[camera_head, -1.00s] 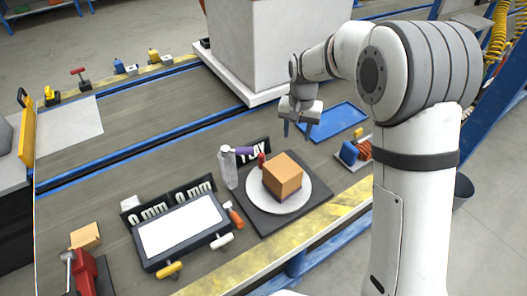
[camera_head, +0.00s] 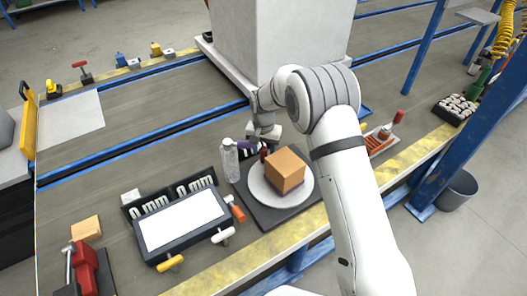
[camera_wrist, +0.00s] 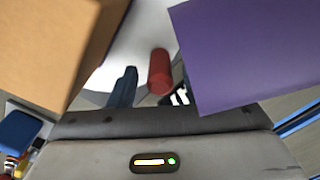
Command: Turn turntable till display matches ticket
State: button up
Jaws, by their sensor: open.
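The turntable is a white disc (camera_head: 258,191) on a dark square base (camera_head: 265,217), with a brown cardboard box (camera_head: 285,170) on it. A red peg (camera_head: 263,154) stands at the disc's far edge, beside the box; it also shows in the wrist view (camera_wrist: 160,72). My gripper (camera_head: 264,144) is open, low over this far edge at the peg. In the wrist view one dark finger is just left of the peg; the other is hidden. A purple block (camera_wrist: 240,50) fills that view's upper right. I cannot make out a ticket.
A clear bottle (camera_head: 229,161) stands close left of the turntable. A large grey block (camera_head: 282,45) stands behind.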

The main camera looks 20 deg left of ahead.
jog(key=shift+f, duration=0.3)
grip_shut()
dwell(0.3)
